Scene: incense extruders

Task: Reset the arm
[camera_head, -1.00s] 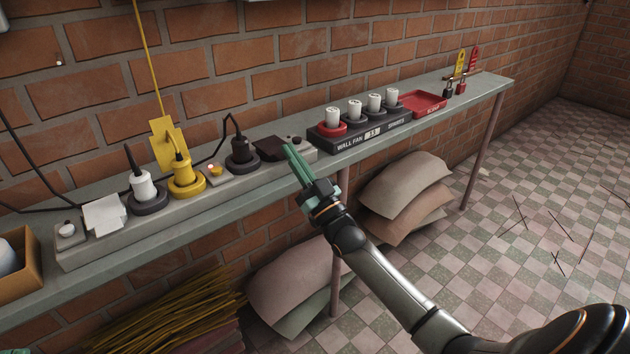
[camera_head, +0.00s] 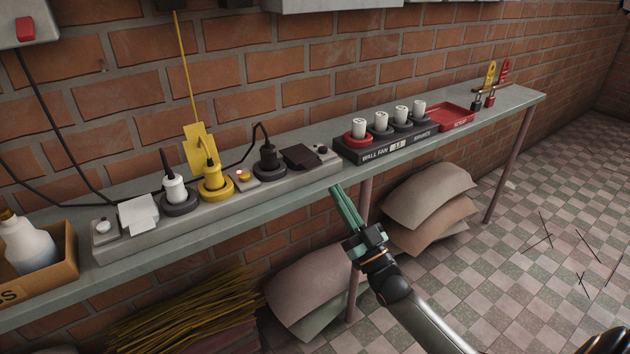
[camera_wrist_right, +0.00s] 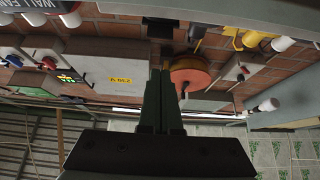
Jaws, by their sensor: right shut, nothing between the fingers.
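My right gripper (camera_head: 346,208) shows in the head view with its green fingers together and nothing between them. It is in front of the shelf's front edge, clear of the power strip on the shelf. The right wrist view also shows its dark fingers (camera_wrist_right: 161,100) closed side by side. My left gripper is in neither view.
The narrow shelf (camera_head: 290,198) holds a grey power strip (camera_head: 220,208) with plugs, a black wall fan fuse tray (camera_head: 385,147), a red tray (camera_head: 452,117) and a cardboard box (camera_head: 48,275). Sacks (camera_head: 430,190) and yellow sticks (camera_head: 185,312) lie below.

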